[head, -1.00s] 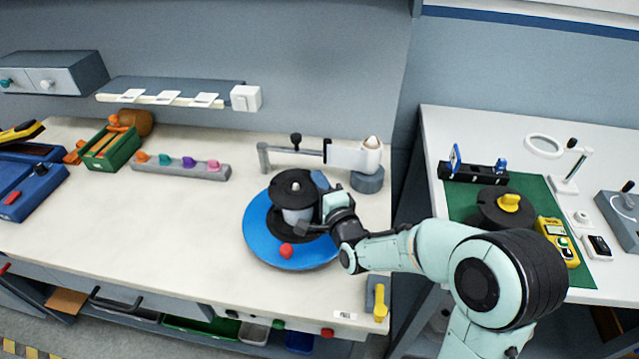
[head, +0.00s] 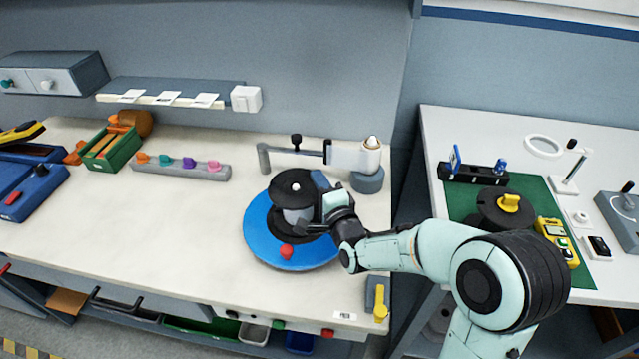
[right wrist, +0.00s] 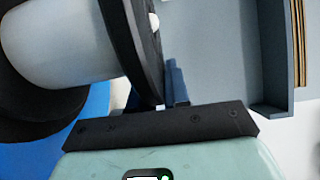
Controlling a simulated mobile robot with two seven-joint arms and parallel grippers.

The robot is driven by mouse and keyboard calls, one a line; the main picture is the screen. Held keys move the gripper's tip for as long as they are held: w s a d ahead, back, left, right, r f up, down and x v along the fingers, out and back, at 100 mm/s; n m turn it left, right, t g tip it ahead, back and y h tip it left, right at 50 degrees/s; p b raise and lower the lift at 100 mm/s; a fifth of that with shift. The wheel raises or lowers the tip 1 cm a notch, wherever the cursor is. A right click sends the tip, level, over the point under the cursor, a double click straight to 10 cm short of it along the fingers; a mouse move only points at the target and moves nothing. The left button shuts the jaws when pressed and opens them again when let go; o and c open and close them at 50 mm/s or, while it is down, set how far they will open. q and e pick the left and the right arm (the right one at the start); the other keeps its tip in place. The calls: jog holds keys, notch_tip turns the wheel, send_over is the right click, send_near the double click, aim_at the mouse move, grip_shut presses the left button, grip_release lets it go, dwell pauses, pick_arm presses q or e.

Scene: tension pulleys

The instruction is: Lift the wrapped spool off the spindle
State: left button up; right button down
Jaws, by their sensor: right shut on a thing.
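The spool (head: 294,184) has black flanges and a pale grey wrapped core. It sits on the round blue base (head: 262,248) on the left bench, upright as far as I can tell. In the right wrist view the pale core (right wrist: 65,40) and a black flange (right wrist: 132,40) lie close in front of the gripper's palm. The spindle is mostly hidden inside the spool; a small tip shows at the top. My left gripper is not in view.
A red knob (head: 286,252) is at the base's front. A peg rail (head: 180,167) lies to the left. The right bench holds a green mat (head: 532,212). The bench's left front is clear.

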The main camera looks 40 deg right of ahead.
jog(key=shift+d+r+p, duration=0.1)
jog(key=shift+r+p, duration=0.35)
jog(key=shift+r, duration=1.3)
jog(key=shift+f+b, duration=0.1)
jog(key=shift+b, duration=0.25)
dwell(0.3)
dwell(0.4)
jog(key=shift+r, duration=1.8)
jog(key=shift+f+m+b, duration=0.15)
jog(key=shift+m+b, duration=0.15)
jog(key=shift+b, duration=0.05)
dwell(0.4)
